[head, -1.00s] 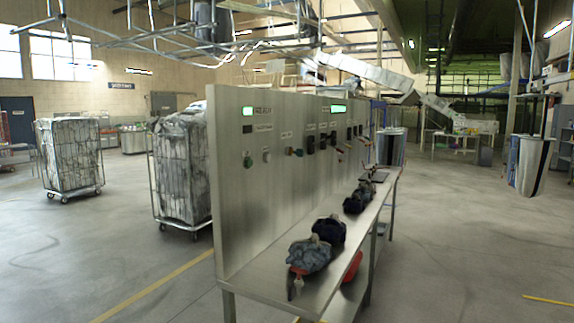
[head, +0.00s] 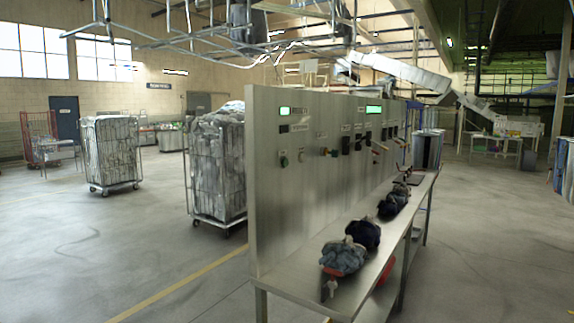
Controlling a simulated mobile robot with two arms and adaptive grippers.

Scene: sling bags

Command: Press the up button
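An upright grey metal control panel (head: 275,210) stands in the middle of the head view, seen at an angle. On it are a green button (head: 284,160), a pale button beside it (head: 301,156), and several switches and knobs farther along. Two green lit displays (head: 285,110) sit near its top. The labels are too small to read, so I cannot tell which control is the up button. Neither of my grippers shows in the head view.
A metal bench (head: 296,277) runs along the panel's right side, with dark bags (head: 345,255) on it. Wire cage trolleys (head: 217,170) stand behind and left of the panel. The floor at the front left (head: 110,245) is clear.

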